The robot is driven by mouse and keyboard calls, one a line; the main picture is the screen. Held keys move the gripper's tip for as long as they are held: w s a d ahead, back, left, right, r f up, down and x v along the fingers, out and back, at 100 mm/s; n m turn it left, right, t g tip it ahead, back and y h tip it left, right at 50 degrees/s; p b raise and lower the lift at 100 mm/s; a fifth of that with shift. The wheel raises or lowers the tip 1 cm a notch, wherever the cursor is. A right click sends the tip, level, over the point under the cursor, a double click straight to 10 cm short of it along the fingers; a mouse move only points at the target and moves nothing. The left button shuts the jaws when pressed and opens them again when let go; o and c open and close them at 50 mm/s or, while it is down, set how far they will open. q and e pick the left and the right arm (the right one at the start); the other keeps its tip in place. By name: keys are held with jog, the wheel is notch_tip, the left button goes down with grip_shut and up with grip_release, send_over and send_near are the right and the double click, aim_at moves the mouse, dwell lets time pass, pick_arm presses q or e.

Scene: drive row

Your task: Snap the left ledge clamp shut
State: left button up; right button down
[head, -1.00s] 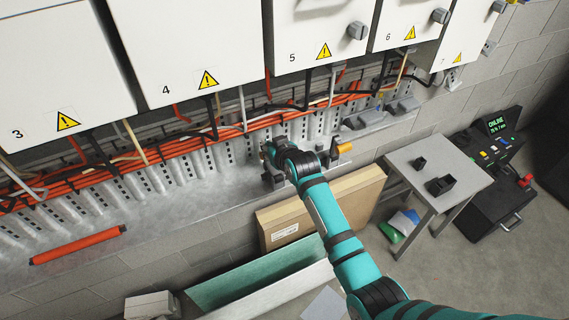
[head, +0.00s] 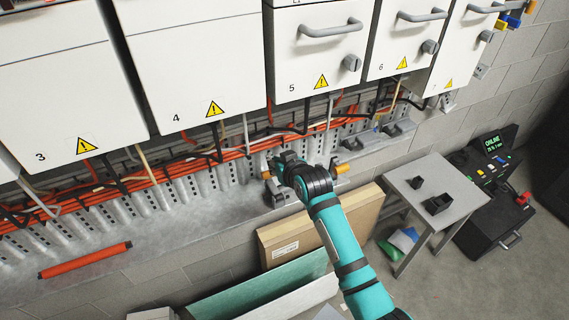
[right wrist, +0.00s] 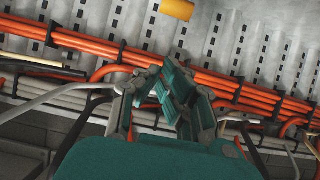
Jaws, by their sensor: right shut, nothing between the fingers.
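My right gripper (head: 284,161) is over the ledge (head: 215,200) below cabinet 5, close to the cable run. In the right wrist view its fingers (right wrist: 172,88) are together with nothing between them. Just below it in the head view is a dark grey clamp part (head: 278,193) with a small orange tip (head: 266,175); my wrist covers some of it. An orange handle (head: 342,169) sticks out right of my wrist. An orange-yellow piece (right wrist: 177,8) shows at the top of the wrist view, apart from the fingers. Whether the left clamp is open is not clear. My left gripper is not in view.
Orange and black cables (head: 150,178) run along the wall behind the ledge, under the cabinets (head: 190,60). An orange bar (head: 85,260) lies on the ledge at left. A cardboard box (head: 350,215) and a small table (head: 455,185) stand below.

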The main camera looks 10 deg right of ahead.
jog(key=v, duration=0.4)
jog(key=s+d+f+g+h+b, duration=0.1)
jog(key=s+d+f+g, duration=0.15)
jog(key=s+f, duration=0.7)
jog(key=s+d+f+m+g+h+b, duration=0.1)
jog(key=s+d+f+b, duration=0.15)
jog(key=f, duration=1.45)
jog(key=s+d+f+g, duration=0.25)
jog(key=s+f, duration=0.45)
jog(key=f, duration=0.7)
pick_arm(q)
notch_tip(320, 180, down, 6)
jog(key=b, duration=0.2)
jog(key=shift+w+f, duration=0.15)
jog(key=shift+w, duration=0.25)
pick_arm(e)
jog(key=s+d+f+g, duration=0.1)
jog(key=s+d+f, duration=0.2)
jog(key=s+f, duration=0.3)
jog(key=s+d+f+g+h, duration=0.1)
jog(key=s+f, duration=0.5)
jog(key=s, duration=1.1)
jog(key=s+d+f+g, duration=0.2)
jog(key=s+d+f, duration=0.3)
jog(key=s, duration=0.7)
jog(key=shift+f+g+h, duration=0.4)
jog(key=shift+f, duration=0.3)
